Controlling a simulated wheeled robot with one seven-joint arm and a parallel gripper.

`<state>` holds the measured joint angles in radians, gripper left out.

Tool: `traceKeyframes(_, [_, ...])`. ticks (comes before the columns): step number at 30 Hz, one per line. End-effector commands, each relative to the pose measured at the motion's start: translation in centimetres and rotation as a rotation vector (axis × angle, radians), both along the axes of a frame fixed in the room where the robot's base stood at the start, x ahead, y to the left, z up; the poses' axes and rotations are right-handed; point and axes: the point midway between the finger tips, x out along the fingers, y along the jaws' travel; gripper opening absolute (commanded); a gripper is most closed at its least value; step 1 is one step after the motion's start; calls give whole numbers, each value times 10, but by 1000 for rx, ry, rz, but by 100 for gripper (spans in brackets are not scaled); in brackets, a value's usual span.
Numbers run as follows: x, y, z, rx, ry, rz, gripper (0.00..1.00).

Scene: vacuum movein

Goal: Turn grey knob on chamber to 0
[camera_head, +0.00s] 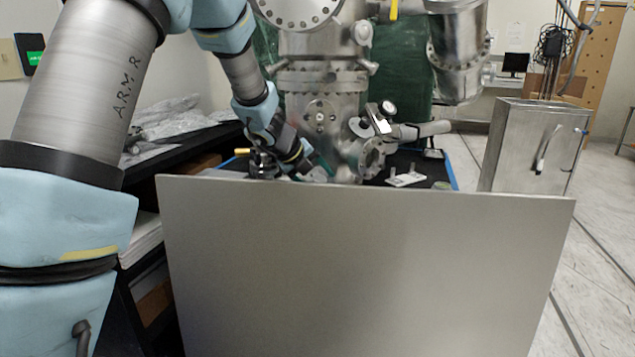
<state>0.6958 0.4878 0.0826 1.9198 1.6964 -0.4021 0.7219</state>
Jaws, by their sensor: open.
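The metal vacuum chamber (322,78) stands upright at the back centre, with bolted flanges and several side ports. A small round fitting with a pale face (388,108) sits on its right side; I cannot tell whether it is the grey knob. No 0 mark can be read from here. My arm comes down from the upper left, and my gripper (318,168) is low at the chamber's front left, close to its lower ports. The gripper is open; its fingertips are small and partly hidden, and I cannot tell whether they touch the chamber.
A large flat grey panel (360,270) fills the front and hides the lower chamber area. A metal box with a handle (535,147) stands at right. A black shelf with plastic wrapping (175,118) is at left. Open floor (600,240) lies at right.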

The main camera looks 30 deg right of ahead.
Motion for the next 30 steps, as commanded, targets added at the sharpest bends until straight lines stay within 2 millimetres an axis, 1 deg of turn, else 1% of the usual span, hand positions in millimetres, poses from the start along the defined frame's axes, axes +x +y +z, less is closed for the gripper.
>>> traceKeyframes(8, [0,-1,-1,0,0,0,72])
traceKeyframes(11, [0,-1,-1,0,0,0,62])
traceKeyframes(27, [0,-1,-1,0,1,1,1])
traceKeyframes(30, [0,-1,-1,0,1,1,0])
